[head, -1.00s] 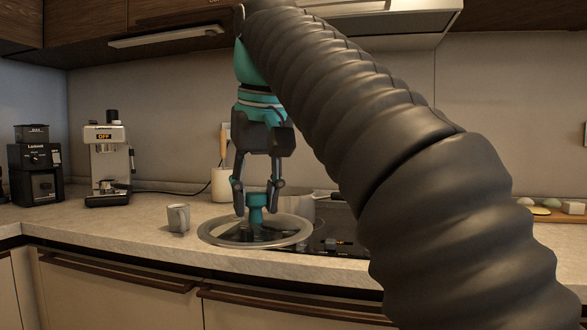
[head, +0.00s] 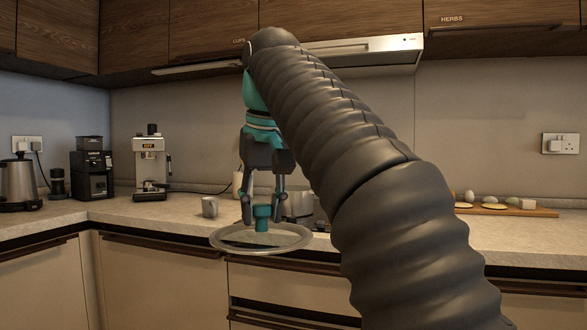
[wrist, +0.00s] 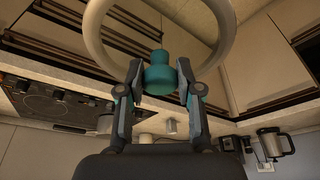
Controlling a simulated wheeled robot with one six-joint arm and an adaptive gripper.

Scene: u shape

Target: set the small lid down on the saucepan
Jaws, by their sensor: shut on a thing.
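The small lid (head: 262,248) is a clear disc with a pale rim and a teal knob (head: 262,216). My gripper (head: 262,204) points down and is shut on the knob. The lid hangs roughly level in front of the counter edge. The wrist view shows the knob (wrist: 159,75) between both fingers and part of the rim (wrist: 225,45). The saucepan (head: 299,204) is a grey metal pot on the counter, behind and to the right of the gripper. My gripper and arm hide part of it, and I cannot see into it.
A grey mug (head: 210,207) stands left of the lid on the counter (head: 130,212). A coffee machine (head: 151,165), a grinder (head: 91,170) and a kettle (head: 18,184) stand further left. A wooden board (head: 505,210) with food lies at right. The range hood (head: 365,50) is above.

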